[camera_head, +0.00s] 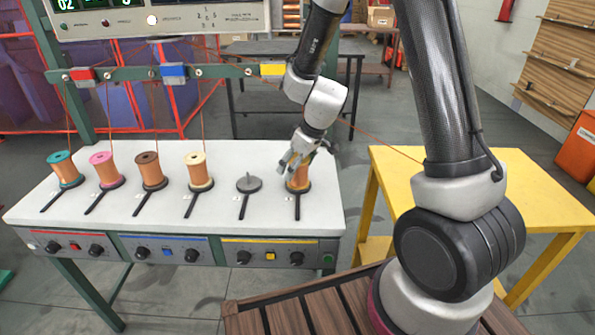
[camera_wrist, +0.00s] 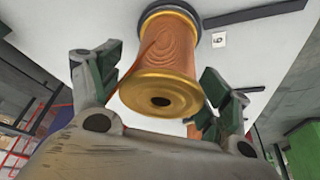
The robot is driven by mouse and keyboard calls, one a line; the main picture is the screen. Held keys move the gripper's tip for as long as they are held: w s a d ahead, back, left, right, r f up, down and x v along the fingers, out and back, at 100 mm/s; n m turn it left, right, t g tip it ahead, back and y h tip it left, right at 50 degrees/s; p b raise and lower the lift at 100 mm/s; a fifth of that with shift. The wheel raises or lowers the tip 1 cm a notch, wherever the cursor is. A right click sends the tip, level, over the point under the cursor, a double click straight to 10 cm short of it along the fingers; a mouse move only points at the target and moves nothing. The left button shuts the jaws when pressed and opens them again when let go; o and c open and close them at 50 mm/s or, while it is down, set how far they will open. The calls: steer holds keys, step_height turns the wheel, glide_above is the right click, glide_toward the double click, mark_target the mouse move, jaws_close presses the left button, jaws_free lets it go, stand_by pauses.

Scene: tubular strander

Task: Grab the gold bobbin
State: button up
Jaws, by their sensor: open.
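The gold bobbin (camera_wrist: 161,92) has a gold flange with a dark centre hole and copper-coloured wire. In the wrist view it lies between the two open fingers of my gripper (camera_wrist: 168,88). In the head view the gold bobbin (camera_head: 298,184) stands on a dark holder at the right end of the white table, partly hidden by my gripper (camera_head: 296,160). The fingers are open around its upper part. Whether either finger touches it, I cannot tell.
The white table (camera_head: 120,222) also bears teal (camera_head: 66,170), pink (camera_head: 105,170), brown (camera_head: 150,171) and cream (camera_head: 199,171) bobbins. An empty holder (camera_head: 249,184) stands just left of the gold bobbin. A yellow table (camera_head: 540,205) is at right. Thin wires run up to a green bar (camera_head: 130,74).

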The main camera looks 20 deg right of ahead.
steer(key=shift+w+a+f, duration=0.15)
steer(key=shift+w+f, duration=0.05)
steer(key=shift+f, duration=0.45)
steer(key=c, duration=1.6)
steer(key=shift+r, duration=0.1)
